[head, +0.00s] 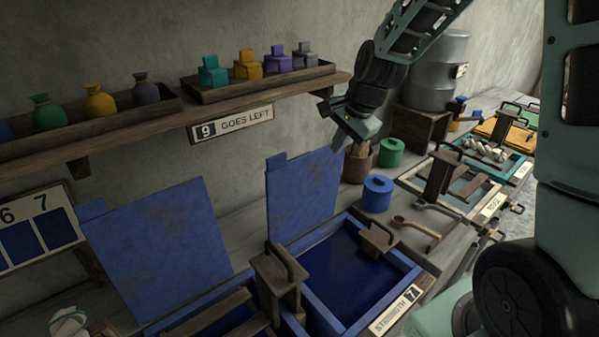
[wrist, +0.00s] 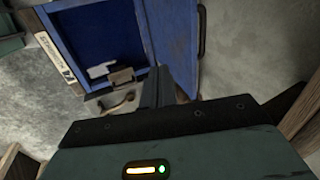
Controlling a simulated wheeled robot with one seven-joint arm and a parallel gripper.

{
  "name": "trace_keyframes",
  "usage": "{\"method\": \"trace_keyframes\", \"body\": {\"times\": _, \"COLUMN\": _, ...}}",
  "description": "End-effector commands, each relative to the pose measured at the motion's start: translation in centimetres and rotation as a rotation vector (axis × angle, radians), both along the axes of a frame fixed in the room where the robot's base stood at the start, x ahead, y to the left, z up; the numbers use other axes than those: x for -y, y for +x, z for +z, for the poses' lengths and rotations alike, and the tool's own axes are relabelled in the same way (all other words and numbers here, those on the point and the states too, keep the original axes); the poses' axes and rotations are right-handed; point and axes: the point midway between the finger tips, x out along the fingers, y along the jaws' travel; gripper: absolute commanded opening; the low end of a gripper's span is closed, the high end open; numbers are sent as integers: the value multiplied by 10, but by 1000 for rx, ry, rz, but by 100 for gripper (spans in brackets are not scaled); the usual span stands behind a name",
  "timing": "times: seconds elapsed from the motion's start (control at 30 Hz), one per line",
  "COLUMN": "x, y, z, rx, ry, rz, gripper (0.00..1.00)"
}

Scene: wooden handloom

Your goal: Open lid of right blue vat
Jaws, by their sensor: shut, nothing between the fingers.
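The right blue vat (head: 345,275) carries a sign reading STRENGTH 7 and shows dark blue liquid inside. Its blue lid (head: 303,196) stands raised at the back edge, so the vat is open. My gripper (head: 358,146) is above and to the right of the lid's upper right corner, shut and empty; I cannot tell whether it touches the lid. In the wrist view, the shut fingers (wrist: 158,88) show in front of the lid (wrist: 172,38), with the open vat (wrist: 100,40) to its left. A dark handle (wrist: 202,30) runs along the lid's outer edge.
The left blue vat's lid (head: 160,245) also stands up. A wooden shelf (head: 150,125) with sacks and coloured blocks is on the wall. A wooden block (head: 378,240) sits at the vat's edge.

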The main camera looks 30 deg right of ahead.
Motion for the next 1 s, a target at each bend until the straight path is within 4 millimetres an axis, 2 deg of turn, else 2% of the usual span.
{"method": "trace_keyframes", "body": {"times": 0.1, "x": 10, "y": -7, "z": -6, "rx": 9, "ry": 11, "rz": -70, "gripper": 0}}
{"method": "trace_keyframes", "body": {"times": 0.27, "x": 9, "y": -4, "z": -15, "rx": 7, "ry": 14, "rz": -77, "gripper": 0}}
{"method": "trace_keyframes", "body": {"times": 0.83, "x": 2, "y": 32, "z": -98, "rx": 6, "ry": 14, "rz": -74, "gripper": 0}}
{"method": "trace_keyframes", "body": {"times": 0.9, "x": -1, "y": 46, "z": -91, "rx": 11, "ry": 11, "rz": -70, "gripper": 0}}
{"method": "trace_keyframes", "body": {"times": 1.0, "x": -4, "y": 58, "z": -91, "rx": 10, "ry": 12, "rz": -72, "gripper": 0}}
